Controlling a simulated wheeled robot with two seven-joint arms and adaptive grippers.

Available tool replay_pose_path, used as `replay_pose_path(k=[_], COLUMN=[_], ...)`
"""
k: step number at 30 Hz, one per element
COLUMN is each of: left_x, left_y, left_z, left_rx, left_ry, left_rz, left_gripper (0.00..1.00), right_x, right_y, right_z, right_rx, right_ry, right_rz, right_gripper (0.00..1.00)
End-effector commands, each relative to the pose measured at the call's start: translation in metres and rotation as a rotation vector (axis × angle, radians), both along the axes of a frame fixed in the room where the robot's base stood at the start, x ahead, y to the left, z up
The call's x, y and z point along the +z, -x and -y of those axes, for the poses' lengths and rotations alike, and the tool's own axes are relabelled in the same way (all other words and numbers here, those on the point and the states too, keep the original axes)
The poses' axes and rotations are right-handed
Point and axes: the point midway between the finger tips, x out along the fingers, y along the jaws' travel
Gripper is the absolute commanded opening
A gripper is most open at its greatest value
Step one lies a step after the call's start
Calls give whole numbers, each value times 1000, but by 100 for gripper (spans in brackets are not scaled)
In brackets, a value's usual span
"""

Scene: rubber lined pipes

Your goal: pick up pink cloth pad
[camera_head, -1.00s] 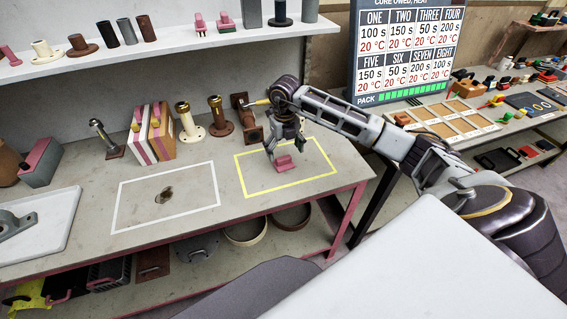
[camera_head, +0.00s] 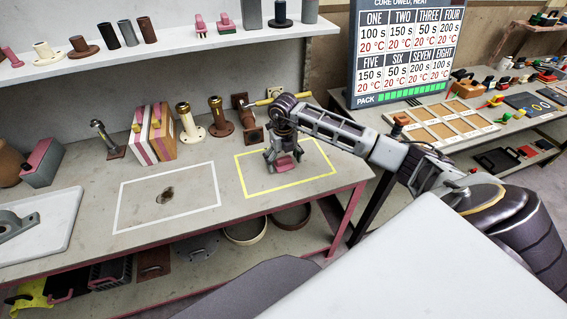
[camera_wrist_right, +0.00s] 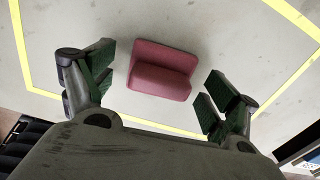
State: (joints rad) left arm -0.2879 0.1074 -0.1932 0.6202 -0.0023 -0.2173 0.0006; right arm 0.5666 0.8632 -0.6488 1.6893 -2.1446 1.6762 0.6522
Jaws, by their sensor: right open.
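The pink cloth pad (camera_head: 284,161) lies on the workbench inside the yellow outlined rectangle. In the right wrist view the pad (camera_wrist_right: 162,68) shows a raised grip block on a wider base and sits between and just beyond the fingers. My right gripper (camera_head: 283,158) is open and empty, pointing down over the pad in the head view. Its two fingers with dark green pads (camera_wrist_right: 160,92) stand wide apart on either side of the pad, with gaps visible. My left gripper is not in view.
Flanged pipes (camera_head: 219,117) and a tool with a yellow handle (camera_head: 262,102) stand behind the gripper. A white tray (camera_head: 62,222) is at far left. A sign (camera_head: 408,50) stands behind my right arm.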

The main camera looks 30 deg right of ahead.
Motion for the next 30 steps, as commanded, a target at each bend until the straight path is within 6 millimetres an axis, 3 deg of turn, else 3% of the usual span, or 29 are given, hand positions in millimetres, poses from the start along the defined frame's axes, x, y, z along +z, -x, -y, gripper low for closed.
replay_pose_path(k=[14, 25, 30], left_x=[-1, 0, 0], left_y=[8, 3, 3], left_z=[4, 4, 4], left_rx=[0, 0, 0], left_ry=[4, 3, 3], left_rz=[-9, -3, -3], left_gripper=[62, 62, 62], right_x=[-1, -1, -1], right_y=[0, 0, 0], right_z=[0, 0, 0], right_rx=[-1, -1, -1], right_ry=[0, 0, 0], right_rz=[0, 0, 0], right_gripper=[86, 39, 39])
